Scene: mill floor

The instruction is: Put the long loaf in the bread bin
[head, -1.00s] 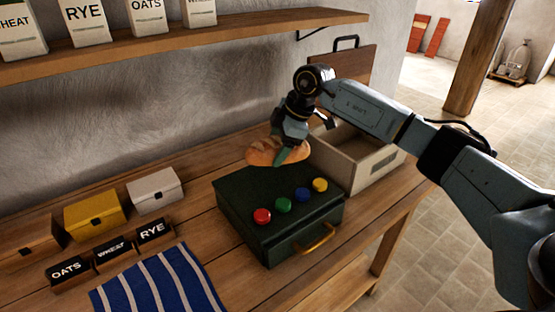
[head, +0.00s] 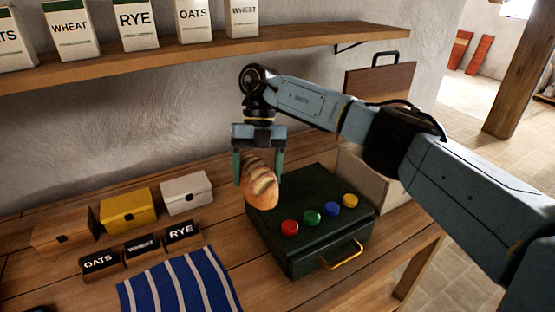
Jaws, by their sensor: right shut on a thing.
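My right gripper (head: 259,168) is shut on the long loaf (head: 261,188), a brown scored loaf, with one finger on each side. It holds the loaf above the bench, by the back left corner of the dark green case. The loaf's long side points down and toward me. A cream box (head: 388,192), which looks like the bread bin, stands behind the case to the right. My right arm hides much of it, and its inside is not visible. My left gripper is not in view.
The dark green case (head: 310,240) has several coloured knobs and a brass handle. Brown, yellow (head: 127,209) and white small boxes, label blocks (head: 141,247) and a blue striped cloth (head: 180,285) lie to the left. A shelf (head: 200,55) with grain packets hangs above.

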